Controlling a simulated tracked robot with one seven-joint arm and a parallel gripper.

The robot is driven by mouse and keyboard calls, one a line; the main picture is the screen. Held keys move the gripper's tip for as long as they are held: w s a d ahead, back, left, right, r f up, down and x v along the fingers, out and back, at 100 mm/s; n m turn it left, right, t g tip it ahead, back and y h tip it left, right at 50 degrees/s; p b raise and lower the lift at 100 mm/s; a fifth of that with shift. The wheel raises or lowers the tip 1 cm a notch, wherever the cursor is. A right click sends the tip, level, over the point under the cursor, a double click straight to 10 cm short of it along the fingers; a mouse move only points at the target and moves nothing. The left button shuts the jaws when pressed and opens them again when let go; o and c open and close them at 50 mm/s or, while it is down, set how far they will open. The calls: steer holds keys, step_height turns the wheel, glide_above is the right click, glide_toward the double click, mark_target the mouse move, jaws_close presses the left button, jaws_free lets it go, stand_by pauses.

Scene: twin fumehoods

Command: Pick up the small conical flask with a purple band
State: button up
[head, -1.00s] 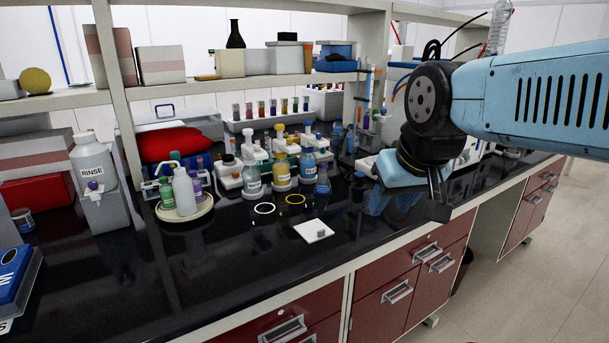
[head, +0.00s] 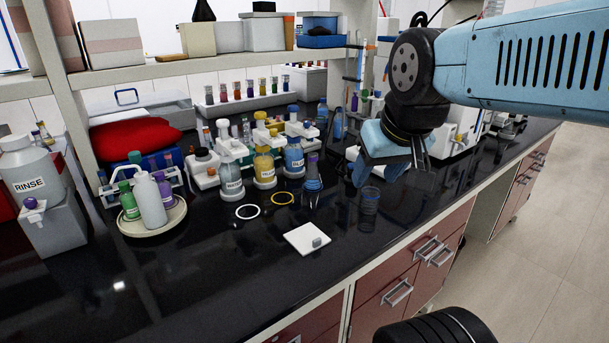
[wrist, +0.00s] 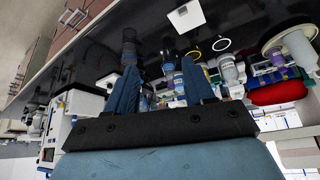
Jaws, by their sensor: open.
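In the wrist view, which is upside down, what looks like the same flask (wrist: 168,62) shows between and beyond my fingers. My gripper (head: 380,172) is above the bench, right of the flask and apart from it. In the wrist view its blue fingers (wrist: 160,82) are spread, with nothing held between them.
A dark clear beaker (head: 370,203) stands right of the flask, near my gripper. A white tile (head: 306,240) lies in front. Several labelled bottles (head: 264,168) stand left of the flask. A saucer (head: 165,222) holds wash bottles. The front bench left of the tile is clear.

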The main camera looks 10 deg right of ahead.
mark_target(310, 154)
steer(key=shift+o, duration=0.9)
steer(key=w+d+f+t, duration=0.1)
steer(key=w+d, duration=0.1)
steer(key=w, duration=0.4)
steer(key=w+d+f+t+h, duration=0.1)
steer(key=w+d, duration=0.1)
steer(key=w, duration=0.4)
steer(key=shift+w+d+t, duration=0.25)
steer(key=shift+t, duration=0.15)
steer(key=w+d+f+n+t+y, duration=0.1)
steer(key=w+f+n+t, duration=0.2)
steer(key=w, duration=0.5)
steer(key=w+d+f+t+y, duration=0.1)
steer(key=w+f+t, duration=0.2)
steer(key=w+f, duration=0.35)
step_height(310, 154, down, 5)
steer(key=w+a+n+t+y, duration=0.1)
steer(key=w+a+t+y, duration=0.15)
steer(key=y, duration=0.35)
steer(key=x, duration=0.8)
steer(key=shift+w+d, duration=0.1)
steer(key=shift+w, duration=0.15)
steer(key=shift+x, duration=2.65)
steer(key=shift+d+f, duration=0.1)
steer(key=shift+d, duration=0.15)
jaws_close()
